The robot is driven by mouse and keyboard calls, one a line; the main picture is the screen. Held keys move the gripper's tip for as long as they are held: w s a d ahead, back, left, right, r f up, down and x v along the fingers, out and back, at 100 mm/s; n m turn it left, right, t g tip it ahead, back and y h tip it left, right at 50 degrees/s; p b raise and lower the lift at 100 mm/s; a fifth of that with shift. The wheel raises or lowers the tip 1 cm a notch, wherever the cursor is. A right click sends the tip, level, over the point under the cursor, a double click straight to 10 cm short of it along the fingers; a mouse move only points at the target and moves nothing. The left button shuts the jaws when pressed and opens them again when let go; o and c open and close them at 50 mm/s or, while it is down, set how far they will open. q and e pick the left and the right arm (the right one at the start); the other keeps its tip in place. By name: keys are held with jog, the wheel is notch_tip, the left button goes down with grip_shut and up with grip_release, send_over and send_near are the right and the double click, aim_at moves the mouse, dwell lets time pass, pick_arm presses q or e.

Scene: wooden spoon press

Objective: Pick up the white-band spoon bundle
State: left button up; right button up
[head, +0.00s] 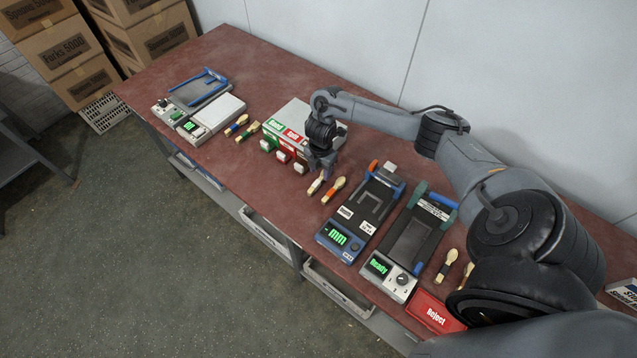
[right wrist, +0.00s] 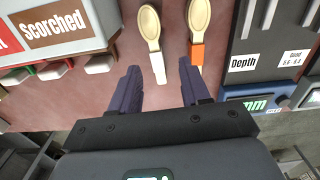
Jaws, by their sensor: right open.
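The white-band spoon bundle (head: 316,186) lies on the red-brown table, just in front of my right gripper (head: 320,168). In the right wrist view the white-band bundle (right wrist: 150,27) has its bowl end away from me and its white band between the tips of my right gripper (right wrist: 158,67). The two dark fingers are spread apart, with a gap on both sides of the band; they do not appear to touch it. Whether the tips are at table height I cannot tell. My left gripper is out of view.
An orange-band bundle (right wrist: 198,18) lies close to the right, its band near the right fingertip. A sorting box with labelled chutes (right wrist: 55,28) stands left. A depth gauge (head: 345,238) and a second device (head: 393,272) stand right. A red Reject tray (head: 432,312) is nearer.

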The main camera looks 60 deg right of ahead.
aim_at(319, 180)
jog(key=shift+w+d+f+b, duration=0.1)
jog(key=shift+w+f+b, duration=0.1)
jog(key=shift+f, duration=1.3)
jog(key=shift+w+f+b, duration=0.1)
jog(key=shift+f+b, duration=0.1)
jog(key=shift+f, duration=1.3)
grip_shut()
